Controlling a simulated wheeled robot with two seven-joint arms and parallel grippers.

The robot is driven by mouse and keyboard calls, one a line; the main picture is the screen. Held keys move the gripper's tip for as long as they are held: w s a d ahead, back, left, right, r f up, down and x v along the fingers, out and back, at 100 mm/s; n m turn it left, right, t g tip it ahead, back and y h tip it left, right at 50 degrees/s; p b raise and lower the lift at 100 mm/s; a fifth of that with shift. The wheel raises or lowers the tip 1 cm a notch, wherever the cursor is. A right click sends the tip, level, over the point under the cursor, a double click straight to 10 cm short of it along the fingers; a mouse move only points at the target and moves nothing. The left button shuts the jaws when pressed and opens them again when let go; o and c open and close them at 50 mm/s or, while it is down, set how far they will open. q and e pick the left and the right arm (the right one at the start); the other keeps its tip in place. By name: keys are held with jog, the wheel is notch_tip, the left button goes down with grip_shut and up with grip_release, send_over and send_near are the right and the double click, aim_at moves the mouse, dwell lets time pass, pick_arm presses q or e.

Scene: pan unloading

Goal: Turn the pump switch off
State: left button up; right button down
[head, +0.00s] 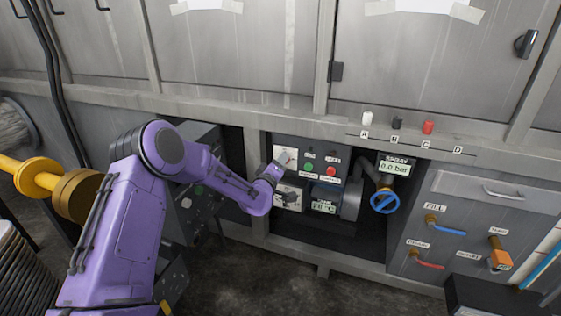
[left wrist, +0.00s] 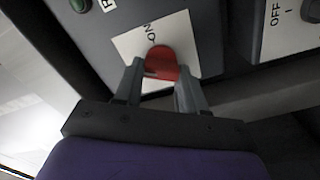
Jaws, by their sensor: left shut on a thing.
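A control panel (head: 325,156) with switches and buttons stands in a recess of the grey cabinet. In the head view my gripper hides the knob. I cannot read a pump label. A second white plate (left wrist: 285,38) marked "OFF" and "I" carries a dark knob (left wrist: 312,12). My right gripper is not in view.
Green (head: 308,167) and red (head: 331,171) buttons are right of my gripper. A blue valve wheel (head: 385,202) hangs under a gauge (head: 396,166) reading 0.0 bar. White, black and red pieces stand on the ledge above. Fill and drain handles are at the right.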

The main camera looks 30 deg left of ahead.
pick_arm(q)
jog(key=shift+f+n, duration=0.15)
jog(key=shift+n, duration=2.75)
jog(key=o, duration=1.1)
jog(key=shift+c, duration=0.2)
